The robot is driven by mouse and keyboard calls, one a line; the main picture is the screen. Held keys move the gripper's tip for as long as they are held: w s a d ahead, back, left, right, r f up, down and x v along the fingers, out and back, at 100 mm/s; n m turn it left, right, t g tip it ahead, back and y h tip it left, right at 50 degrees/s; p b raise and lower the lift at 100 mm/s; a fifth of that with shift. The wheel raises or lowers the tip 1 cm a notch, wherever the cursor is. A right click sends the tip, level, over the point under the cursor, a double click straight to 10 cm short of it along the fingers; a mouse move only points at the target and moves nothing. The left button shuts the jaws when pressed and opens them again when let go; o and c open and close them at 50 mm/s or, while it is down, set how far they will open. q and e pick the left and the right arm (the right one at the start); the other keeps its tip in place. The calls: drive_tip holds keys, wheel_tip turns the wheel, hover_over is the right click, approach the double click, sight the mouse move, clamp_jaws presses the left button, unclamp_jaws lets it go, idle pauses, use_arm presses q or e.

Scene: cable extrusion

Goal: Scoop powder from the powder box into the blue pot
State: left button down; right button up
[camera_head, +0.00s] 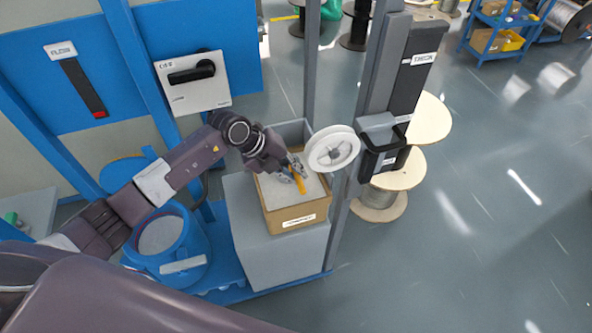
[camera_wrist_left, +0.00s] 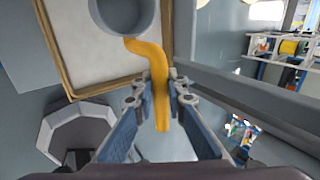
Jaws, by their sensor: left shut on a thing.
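The powder box (camera_head: 275,222) is a tan, open-topped box filled with pale powder, and it also shows in the left wrist view (camera_wrist_left: 52,50). My left gripper (camera_head: 292,172) is over the box and shut on the orange handle of a scoop (camera_head: 300,183). In the left wrist view the gripper (camera_wrist_left: 160,90) pinches that handle, and the scoop's round grey cup (camera_wrist_left: 125,14) shows over the powder. I cannot tell whether the cup holds powder or touches it. The blue pot (camera_head: 188,250) stands open at the left, with pale grey inside. My right gripper is not in view.
The powder box stands on a grey cabinet (camera_head: 270,265). A grey post (camera_head: 350,190) with a white spool (camera_head: 332,149) and a black device (camera_head: 405,95) rises close on the right. Blue frame posts (camera_head: 150,90) stand behind the pot. Open floor lies at the right.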

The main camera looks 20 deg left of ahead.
use_arm(q)
drive_tip(key=shift+f, duration=0.8)
drive_tip(key=shift+f+b, duration=0.1)
drive_tip(key=shift+b, duration=0.25)
drive_tip(key=shift+f, duration=0.5)
drive_tip(key=shift+f+b, duration=0.15)
drive_tip(key=shift+b, duration=0.15)
drive_tip(key=shift+f, duration=0.45)
drive_tip(key=shift+r, duration=0.15)
